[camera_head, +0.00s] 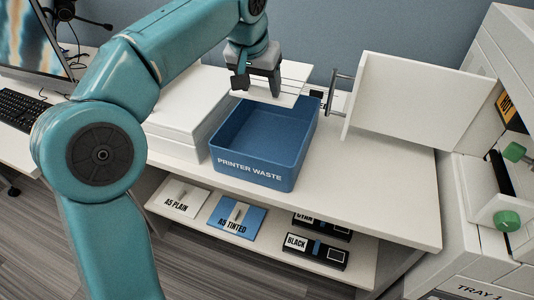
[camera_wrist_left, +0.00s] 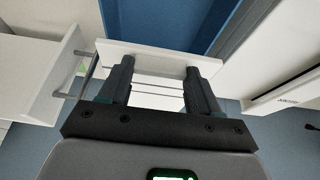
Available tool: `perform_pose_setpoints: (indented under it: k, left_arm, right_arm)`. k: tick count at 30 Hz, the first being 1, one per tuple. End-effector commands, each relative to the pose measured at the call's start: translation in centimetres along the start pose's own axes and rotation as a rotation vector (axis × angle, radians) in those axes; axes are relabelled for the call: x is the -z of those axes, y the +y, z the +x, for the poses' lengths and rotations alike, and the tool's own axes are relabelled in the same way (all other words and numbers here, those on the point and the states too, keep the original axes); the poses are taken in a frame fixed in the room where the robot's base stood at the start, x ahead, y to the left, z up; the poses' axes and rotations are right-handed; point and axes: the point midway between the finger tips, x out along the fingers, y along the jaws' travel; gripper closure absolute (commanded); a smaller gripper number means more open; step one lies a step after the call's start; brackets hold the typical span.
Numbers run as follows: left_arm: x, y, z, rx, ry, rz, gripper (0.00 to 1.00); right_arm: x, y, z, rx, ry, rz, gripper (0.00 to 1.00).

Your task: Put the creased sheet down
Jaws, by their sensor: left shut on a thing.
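The creased sheet (camera_head: 284,88) is white, with folds showing as lines across it. My left gripper (camera_head: 262,90) is shut on it and holds it over the back part of the blue bin. In the left wrist view the sheet (camera_wrist_left: 150,58) spans between the two fingers (camera_wrist_left: 158,72). The blue bin (camera_head: 252,172) is marked PRINTER WASTE and stands on the white bench; its visible inside looks empty. Part of its blue interior also shows in the left wrist view (camera_wrist_left: 160,18). The gripper hides part of the sheet. My right gripper is not in view.
An open white panel (camera_head: 422,103) stands right of the bin, beside the printer (camera_head: 490,215). A white block-like stack (camera_head: 182,118) is close on the left. A lower shelf holds paper packs (camera_head: 237,217) and cartridge boxes (camera_head: 316,250). The bench right of the bin (camera_head: 375,190) is clear.

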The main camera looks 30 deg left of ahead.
Motion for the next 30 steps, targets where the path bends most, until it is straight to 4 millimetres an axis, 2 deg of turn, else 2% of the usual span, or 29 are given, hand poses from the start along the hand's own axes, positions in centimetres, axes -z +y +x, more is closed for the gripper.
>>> perform_pose_setpoints:
  k: [1, 3, 12, 15, 22, 27, 30]
  left_arm:
    - [-0.7, 0.0, 1.6, 0.001, -0.004, 0.001, 0.67]
    - [-1.6, -0.1, 3.5, 0.001, -0.004, 0.0, 0.67]
    - [-4.8, 0.0, 11.3, -0.001, -0.004, 0.0, 0.67]
    - [-5.4, 0.0, 12.8, -0.001, -0.002, -0.001, 0.67]
    - [-6.0, 0.0, 14.6, -0.001, -0.001, 0.001, 0.67]
    - [-7.2, 0.0, 17.3, 0.0, -0.003, 0.0, 0.67]
    - [-7.3, 0.0, 17.7, -0.001, 0.0, -0.001, 0.67]
  right_arm:
    - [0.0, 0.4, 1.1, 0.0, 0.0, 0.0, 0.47]
    - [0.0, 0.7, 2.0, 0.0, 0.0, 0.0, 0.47]
    - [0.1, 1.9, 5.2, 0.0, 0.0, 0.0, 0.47]
    - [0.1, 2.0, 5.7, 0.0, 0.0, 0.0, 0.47]
    - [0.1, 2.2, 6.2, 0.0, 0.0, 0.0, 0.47]
    - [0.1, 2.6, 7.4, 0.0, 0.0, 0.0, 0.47]
    - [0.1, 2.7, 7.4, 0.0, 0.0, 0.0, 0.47]
